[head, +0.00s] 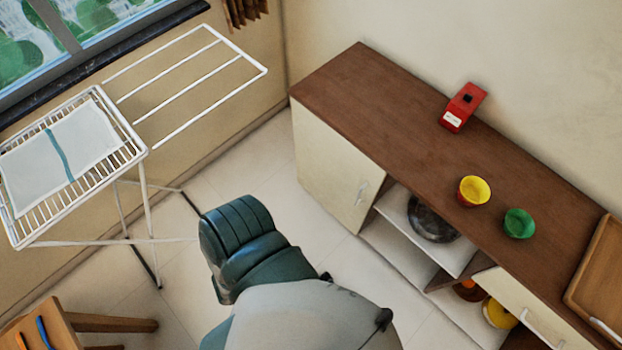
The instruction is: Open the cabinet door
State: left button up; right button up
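A long low cabinet (360,90) with a brown top and cream fronts stands along the wall on the right. Its left cream door (325,160) looks shut, with a small pale handle (362,190) near its right edge. Further right, another cream front (520,305) has a bar handle (542,328); I cannot tell whether it is a door or a drawer. No gripper fingers show. A dark green and grey part, which looks like mine, fills the bottom middle, apart in the picture from the left door.
A red box (463,107), yellow bowl (474,191), green bowl (519,223) and wooden tray (600,275) are on the cabinet top. A dark round pot (432,218) sits on its open shelf. A white drying rack (142,153) stands left. Floor before the left door is clear.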

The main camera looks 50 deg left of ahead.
aim_at(347, 181)
jog(key=u, duration=1.55)
jog(key=k+l+z, duration=0.15)
jog(key=l, duration=0.3)
jog(key=i, duration=0.05)
